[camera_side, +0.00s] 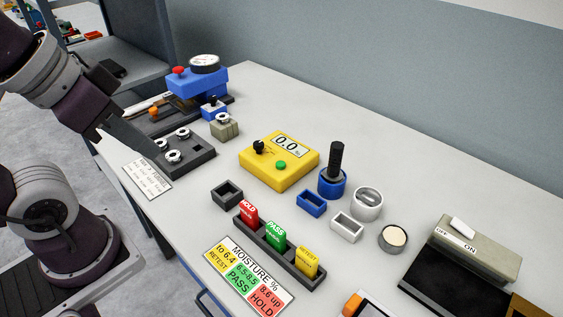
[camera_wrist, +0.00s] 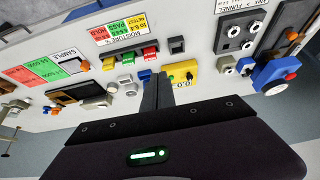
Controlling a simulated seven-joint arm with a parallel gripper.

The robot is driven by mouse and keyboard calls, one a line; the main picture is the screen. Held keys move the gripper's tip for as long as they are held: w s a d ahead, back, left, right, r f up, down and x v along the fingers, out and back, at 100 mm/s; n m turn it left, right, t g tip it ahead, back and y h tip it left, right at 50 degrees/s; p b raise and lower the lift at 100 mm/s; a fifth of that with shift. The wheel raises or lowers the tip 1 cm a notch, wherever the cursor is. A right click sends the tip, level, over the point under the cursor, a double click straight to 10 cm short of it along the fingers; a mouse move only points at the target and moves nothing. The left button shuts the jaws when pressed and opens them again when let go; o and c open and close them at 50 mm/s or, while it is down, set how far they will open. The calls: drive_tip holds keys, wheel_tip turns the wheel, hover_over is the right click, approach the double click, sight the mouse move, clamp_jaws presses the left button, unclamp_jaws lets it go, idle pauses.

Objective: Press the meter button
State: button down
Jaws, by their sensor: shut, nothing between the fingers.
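The yellow meter (camera_side: 262,172) sits on the table and its display (camera_side: 287,146) reads 0.0. A green button (camera_side: 281,165) and a black knob (camera_side: 258,147) are on its top face. In the wrist view the meter (camera_wrist: 194,66) is upside down and partly hidden behind my fingers. My gripper (camera_side: 152,160) is shut and empty, left of the meter in the side view and apart from it. Its fingers (camera_wrist: 158,78) also show in the wrist view, where they overlap the meter's left part.
A dark block with rings (camera_side: 188,160) lies between my gripper and the meter. A blue gauge stand (camera_side: 197,83) is behind.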

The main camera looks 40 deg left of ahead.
idle(0.3)
drive_tip(key=n+t+h, duration=0.3)
drive_tip(key=n, duration=0.2)
hover_over(277, 164)
wheel_tip(277, 164, down, 11)
drive_tip(key=shift+f, duration=4.35)
